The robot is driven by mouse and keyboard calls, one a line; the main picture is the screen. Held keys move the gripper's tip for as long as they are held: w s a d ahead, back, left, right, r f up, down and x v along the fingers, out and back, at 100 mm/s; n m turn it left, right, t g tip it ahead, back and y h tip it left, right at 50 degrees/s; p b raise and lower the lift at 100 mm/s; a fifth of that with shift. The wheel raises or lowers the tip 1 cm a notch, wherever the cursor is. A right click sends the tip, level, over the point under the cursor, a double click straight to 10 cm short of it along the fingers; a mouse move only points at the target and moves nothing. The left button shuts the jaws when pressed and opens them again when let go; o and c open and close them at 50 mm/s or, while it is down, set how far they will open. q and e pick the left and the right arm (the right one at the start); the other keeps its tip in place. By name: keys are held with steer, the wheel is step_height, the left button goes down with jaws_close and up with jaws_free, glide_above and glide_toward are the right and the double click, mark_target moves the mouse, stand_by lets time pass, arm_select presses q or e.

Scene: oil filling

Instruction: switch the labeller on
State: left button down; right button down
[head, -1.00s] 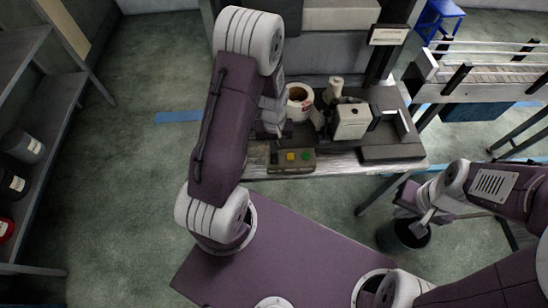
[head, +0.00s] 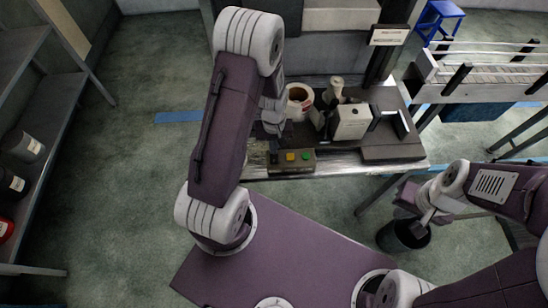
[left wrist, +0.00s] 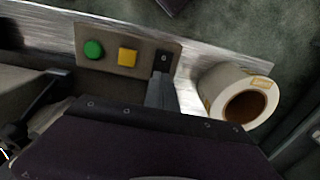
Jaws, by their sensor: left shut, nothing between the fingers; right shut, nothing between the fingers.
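The labeller's control box (head: 306,167) sits at the bench's front edge, with a yellow button (head: 291,156), a green button (head: 306,155) and a black switch (head: 273,158) in a row. In the left wrist view the black switch (left wrist: 164,57) carries a small pale mark, and the green (left wrist: 93,49) and yellow (left wrist: 128,56) buttons lie to its left. My left gripper (head: 273,129) is shut and empty just behind the box. In the left wrist view its fingertips (left wrist: 161,82) appear right at the switch; I cannot tell whether they touch. My right gripper (head: 425,222) is shut and empty, over the black bin.
A label roll (head: 298,98) and the labeller's pale unit (head: 351,121) stand behind the box; the roll also shows in the left wrist view (left wrist: 232,82). A black bin (head: 403,236) is on the floor. A conveyor (head: 490,75) stands at the right, shelves (head: 45,110) at the left.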

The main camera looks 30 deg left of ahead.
arm_select(q)
steer(key=shift+f+b, duration=0.7)
steer(key=shift+f, duration=0.2)
stand_by(0.8)
step_height(320, 180, up, 7)
steer(key=p, duration=0.6)
steer(key=shift+r+p, duration=0.1)
steer(key=shift+p, duration=0.2)
